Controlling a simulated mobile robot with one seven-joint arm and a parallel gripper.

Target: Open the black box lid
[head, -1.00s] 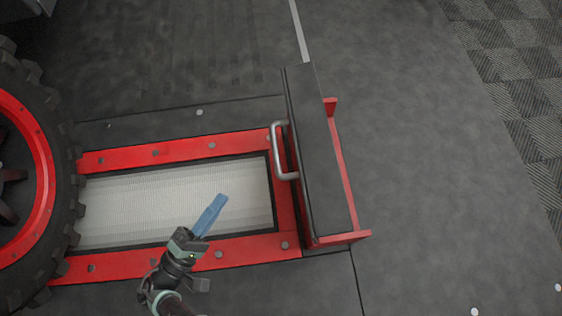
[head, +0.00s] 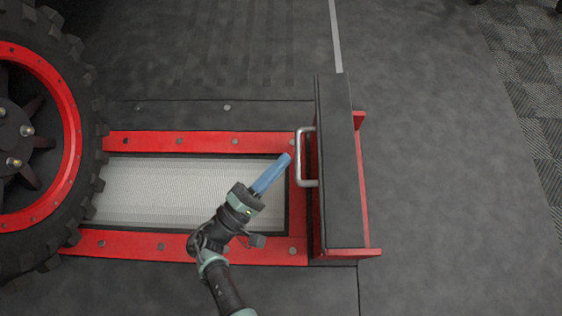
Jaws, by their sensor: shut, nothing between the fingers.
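The black box lid (head: 340,165) is a long dark panel on a red box frame (head: 365,185) at the right end of the red roller frame. It looks closed. A silver handle (head: 301,158) is fixed along its left edge. My gripper (head: 287,160), with blue fingers, points up and right over the corner of the roller bed. The fingers are shut with nothing between them. Their tips look just left of the handle in the picture; I cannot tell the height gap or whether they touch it.
A large black tyre with a red rim (head: 62,150) stands at the left. The pale roller bed (head: 185,190) lies between the tyre and the box, inside a red frame (head: 180,246). Open grey floor (head: 440,160) lies right of the box.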

